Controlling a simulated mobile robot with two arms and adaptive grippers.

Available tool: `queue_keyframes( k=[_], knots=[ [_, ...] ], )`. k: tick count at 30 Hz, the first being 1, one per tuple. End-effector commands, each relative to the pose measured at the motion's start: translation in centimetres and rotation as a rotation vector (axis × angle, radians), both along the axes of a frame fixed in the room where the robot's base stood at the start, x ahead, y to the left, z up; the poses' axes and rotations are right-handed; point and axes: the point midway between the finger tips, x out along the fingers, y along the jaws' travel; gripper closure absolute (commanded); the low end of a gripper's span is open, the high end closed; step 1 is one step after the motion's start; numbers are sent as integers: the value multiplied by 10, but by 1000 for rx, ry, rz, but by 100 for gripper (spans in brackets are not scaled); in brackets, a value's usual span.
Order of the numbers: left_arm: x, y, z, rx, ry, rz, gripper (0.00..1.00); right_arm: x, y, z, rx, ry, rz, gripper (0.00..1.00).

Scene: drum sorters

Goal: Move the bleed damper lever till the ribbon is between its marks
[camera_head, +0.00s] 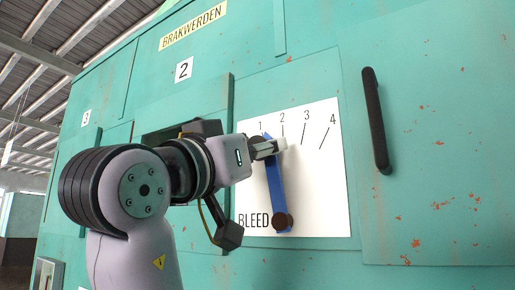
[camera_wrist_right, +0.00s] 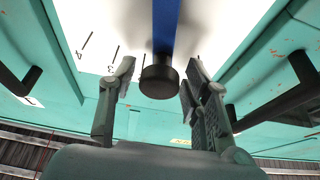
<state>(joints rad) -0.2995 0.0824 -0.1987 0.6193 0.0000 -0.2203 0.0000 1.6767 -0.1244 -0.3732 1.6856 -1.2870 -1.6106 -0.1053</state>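The blue bleed damper lever (camera_head: 276,185) stands on a white plate (camera_head: 322,190) marked BLEED, its dark round hub (camera_head: 283,221) at the bottom. It leans slightly left, with its upper end near marks 1 and 2. My right gripper (camera_head: 275,147) is at that upper end and hides part of it. In the right wrist view, the lever's dark knob (camera_wrist_right: 159,82) sits between the open fingers of my right gripper (camera_wrist_right: 158,88), with a gap on both sides. My left gripper is not in view. I cannot see the ribbon or its marks.
A black bar handle (camera_head: 376,120) stands out from the green wall to the right of the plate. Black handles also show at the left (camera_wrist_right: 20,82) and right (camera_wrist_right: 285,108) in the wrist view. A recessed opening lies behind my arm.

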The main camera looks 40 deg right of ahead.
Motion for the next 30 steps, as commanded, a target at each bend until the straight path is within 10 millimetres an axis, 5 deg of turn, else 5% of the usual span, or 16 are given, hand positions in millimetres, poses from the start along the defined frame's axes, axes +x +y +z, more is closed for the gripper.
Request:
queue_keyframes(
  k=[18, 30],
  knots=[
    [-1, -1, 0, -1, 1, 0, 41, 0, 0, 0, 0, 0, 0, 100],
    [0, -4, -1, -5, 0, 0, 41, 0, -2, 0, 0, -2, 1, 100]
  ],
)
